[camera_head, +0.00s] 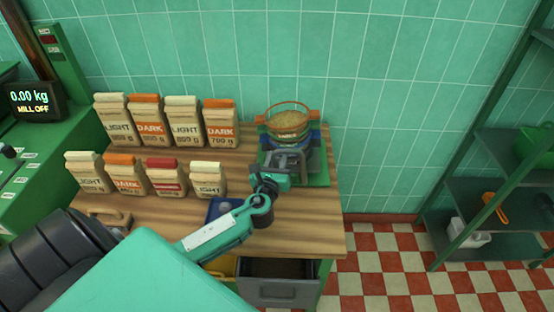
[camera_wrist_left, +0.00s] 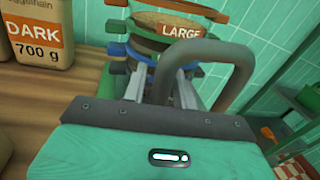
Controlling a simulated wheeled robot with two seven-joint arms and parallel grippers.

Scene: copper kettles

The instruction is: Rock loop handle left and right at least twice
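A sieve shaker with stacked coloured sieves (camera_head: 287,122) stands at the back right of the wooden counter. The top sieve (camera_wrist_left: 165,27) is labelled LARGE and holds pale beans. The grey loop handle (camera_head: 289,155) is at the shaker's front; in the left wrist view its dark curved bar (camera_wrist_left: 215,50) arches up to the right. My left gripper (camera_head: 283,178) is at the handle. Its two pale fingers (camera_wrist_left: 162,90) lie either side of the loop's left leg, spread apart. Their tips are partly hidden, so I cannot tell whether they press on it. My right gripper is not in view.
A green scale (camera_head: 38,100) reads 0.00 kg and MILL OFF. A blue tray (camera_head: 221,208) and a grey bin (camera_head: 278,282) are near the front. Green shelving (camera_head: 495,190) stands at right beyond clear floor.

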